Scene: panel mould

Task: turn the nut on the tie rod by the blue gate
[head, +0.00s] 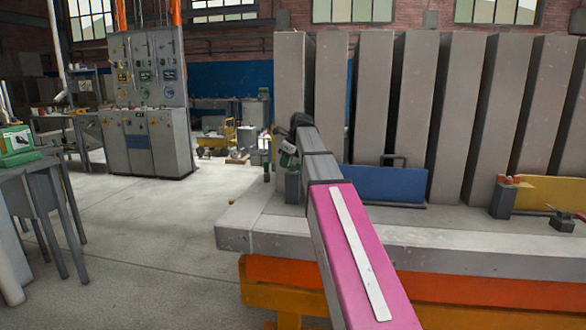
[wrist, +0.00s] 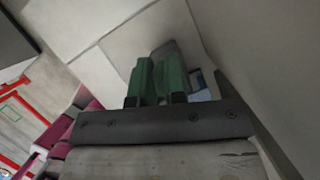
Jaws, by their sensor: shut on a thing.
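The blue gate (head: 385,184) stands upright on the grey mould bed, in front of the tall panels. A blue patch of it also shows in the wrist view (wrist: 199,86), to the right of the fingers. My gripper (head: 288,153) is at the left end of the blue gate, above a small dark grey block (head: 292,187). In the wrist view its green fingers (wrist: 159,82) are close together, shut on the nut. The nut and the tie rod are hidden by the fingers and my wrist. A dark grey piece (wrist: 168,48) shows just beyond the fingertips.
Tall grey panels (head: 420,100) stand close behind the gate. A yellow gate (head: 555,193) with another grey block (head: 503,200) is at the right. The bed's front edge (head: 300,240) rests on an orange frame. The floor at left is clear up to a control cabinet (head: 147,140).

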